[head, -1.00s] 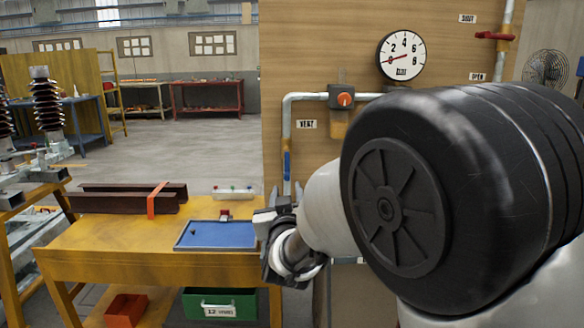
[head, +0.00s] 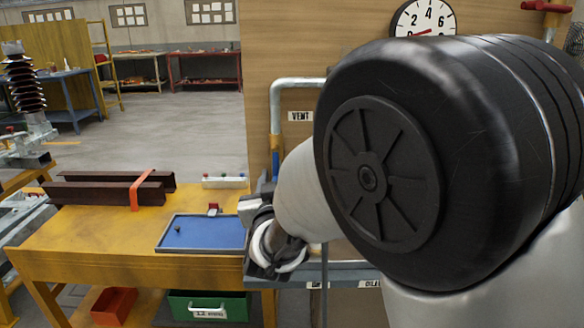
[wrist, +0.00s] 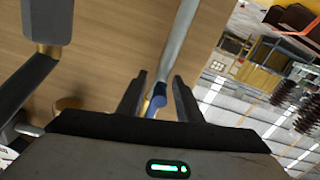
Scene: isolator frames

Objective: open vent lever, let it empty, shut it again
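The blue vent lever (head: 275,150) hangs along the grey vertical pipe below the VENT label (head: 300,116). In the wrist view the blue lever (wrist: 155,104) lies between the two dark fingers of my gripper (wrist: 158,92), with the grey pipe (wrist: 179,40) running up from it. The fingers are apart, with a gap on both sides of the lever; I cannot tell how deep it sits between them. In the head view my gripper (head: 266,192) is just below the lever, partly hidden by my arm. The pressure gauge (head: 424,18) is partly cut off and covered; its red needle is barely visible.
A yellow bench (head: 90,235) stands at left with a blue tray (head: 200,247) close to my gripper and brown steel beams (head: 85,190). A wooden panel (head: 300,55) is behind the pipe. A red handle (head: 545,6) shows at top right. My arm blocks much of the right side.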

